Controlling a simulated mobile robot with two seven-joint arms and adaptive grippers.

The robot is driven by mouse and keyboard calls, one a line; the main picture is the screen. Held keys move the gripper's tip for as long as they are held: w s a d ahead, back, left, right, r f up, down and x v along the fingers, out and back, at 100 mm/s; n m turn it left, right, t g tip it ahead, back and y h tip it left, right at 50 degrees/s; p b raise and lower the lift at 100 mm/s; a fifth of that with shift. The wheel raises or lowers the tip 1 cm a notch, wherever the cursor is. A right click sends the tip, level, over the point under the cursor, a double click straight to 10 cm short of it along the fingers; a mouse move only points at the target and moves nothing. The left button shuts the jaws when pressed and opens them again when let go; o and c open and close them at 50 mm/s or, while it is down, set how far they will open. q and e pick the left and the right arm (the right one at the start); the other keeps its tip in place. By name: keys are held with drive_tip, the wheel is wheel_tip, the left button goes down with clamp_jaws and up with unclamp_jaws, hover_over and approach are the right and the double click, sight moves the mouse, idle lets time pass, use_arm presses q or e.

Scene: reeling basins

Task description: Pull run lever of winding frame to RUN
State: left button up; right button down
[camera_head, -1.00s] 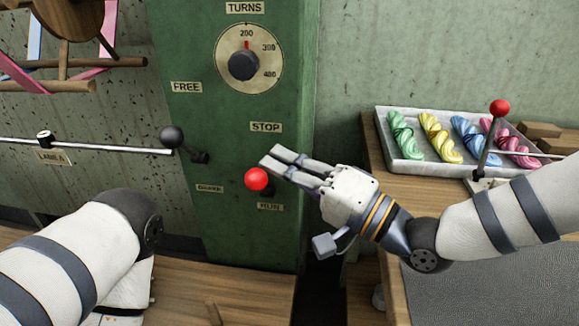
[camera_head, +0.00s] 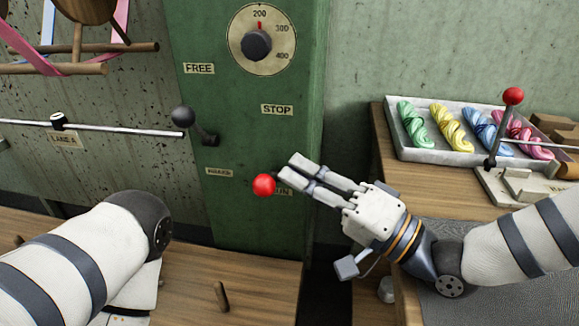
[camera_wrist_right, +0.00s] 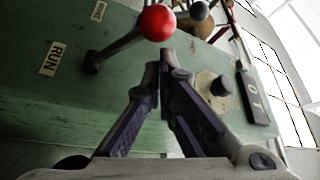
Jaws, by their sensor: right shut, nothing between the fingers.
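The run lever's red ball knob (camera_head: 264,185) stands out from the green winding frame (camera_head: 250,225), low by the RUN label and below the STOP label (camera_head: 277,110). My right gripper (camera_head: 286,168) is shut and empty, its fingertips close to the right of the red knob. In the right wrist view the red knob (camera_wrist_right: 157,22) sits on its dark stem beyond the fingertips (camera_wrist_right: 167,62), with the RUN label (camera_wrist_right: 53,58) to the left. The fingers are not around the knob; whether they touch it I cannot tell. My left arm shows at lower left, its gripper out of view.
A black-knobbed lever (camera_head: 183,117) stands left of the run lever. A turns dial (camera_head: 262,40) is above. A tray (camera_head: 460,157) of coloured skeins and another red-knobbed lever (camera_head: 513,96) are on the right bench. A wooden peg (camera_head: 221,297) stands on the near bench.

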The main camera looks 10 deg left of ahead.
drive_tip(key=r+v, duration=0.2)
drive_tip(key=v, duration=0.9)
drive_tip(key=shift+d+r, duration=0.15)
